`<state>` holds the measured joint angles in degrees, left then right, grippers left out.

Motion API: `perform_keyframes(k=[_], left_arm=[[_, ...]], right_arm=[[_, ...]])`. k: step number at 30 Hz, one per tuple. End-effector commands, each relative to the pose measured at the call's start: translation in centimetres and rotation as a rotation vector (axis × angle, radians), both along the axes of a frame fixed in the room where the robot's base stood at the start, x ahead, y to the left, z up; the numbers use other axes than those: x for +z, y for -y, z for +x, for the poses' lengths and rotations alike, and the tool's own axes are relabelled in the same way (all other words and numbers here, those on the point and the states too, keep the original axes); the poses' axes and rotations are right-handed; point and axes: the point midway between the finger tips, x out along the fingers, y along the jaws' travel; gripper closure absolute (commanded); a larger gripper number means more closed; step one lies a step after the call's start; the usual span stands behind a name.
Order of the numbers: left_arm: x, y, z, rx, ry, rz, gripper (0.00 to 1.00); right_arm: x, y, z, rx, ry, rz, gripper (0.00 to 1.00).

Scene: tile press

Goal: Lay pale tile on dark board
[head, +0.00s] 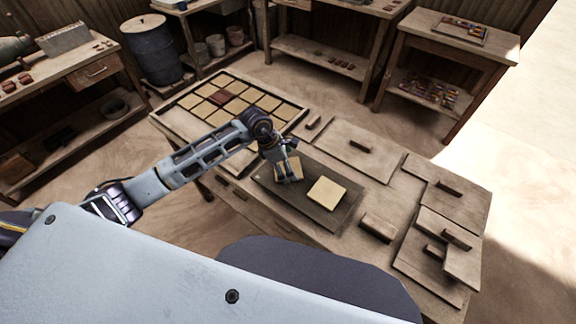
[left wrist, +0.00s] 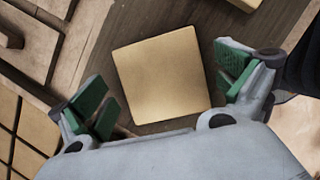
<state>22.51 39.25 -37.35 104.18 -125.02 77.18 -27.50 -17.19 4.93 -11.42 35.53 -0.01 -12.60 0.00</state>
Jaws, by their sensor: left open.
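The dark board (head: 333,217) lies on the workbench. One pale square tile (head: 327,193) lies flat on the board's right part. A second pale tile (head: 296,163) is at the board's left part, partly hidden by my left gripper (head: 289,173). In the left wrist view this second tile (left wrist: 162,75) lies flat on the dark wood between the spread green-padded fingers, with gaps on both sides. My left gripper is open, just over it. The other tile's edge (left wrist: 245,3) shows at the top of that view. My right gripper is not in view.
A framed tray (head: 292,122) of pale tiles with a red-brown one is at the bench's far left. Wooden boards with handles (head: 360,150) lie behind and right of the dark board. A loose block (head: 378,227) sits near the front edge. Side tables and a barrel (head: 152,50) stand behind.

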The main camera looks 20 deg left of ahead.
Motion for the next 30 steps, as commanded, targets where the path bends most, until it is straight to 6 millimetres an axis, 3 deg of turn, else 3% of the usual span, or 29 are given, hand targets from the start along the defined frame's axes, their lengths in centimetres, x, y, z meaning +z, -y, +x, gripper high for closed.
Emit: perform_keyframes(k=[21,30], left_arm=[[8.8,-3.5,-1.5,0.002,0.001,0.004,0.00],[10.4,-4.0,-1.8,0.000,0.000,0.001,0.00]], right_arm=[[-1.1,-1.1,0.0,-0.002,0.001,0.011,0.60],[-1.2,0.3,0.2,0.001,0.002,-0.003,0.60]])
